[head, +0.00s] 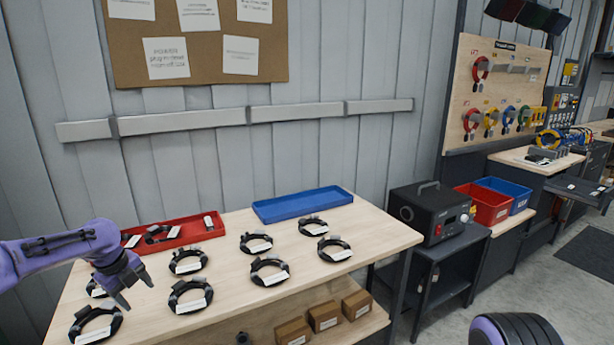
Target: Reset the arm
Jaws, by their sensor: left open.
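My left arm comes in from the left in the head view. Its purple and grey left gripper (133,290) is open and empty, with its fingers pointing down over the left part of the wooden table (237,311). Several black looped straps with white tags lie on the table around it. One strap (190,296) lies just right of the fingers and another strap (95,325) lies in front of them. One more strap is partly hidden behind the gripper. My right gripper does not show.
A red tray (190,232) holding a strap and a blue tray (302,204) that looks empty stand along the table's back. Brown boxes (325,316) sit on the shelf below. A black machine (429,212) and red and blue bins (484,204) stand to the right. A grey wall is behind.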

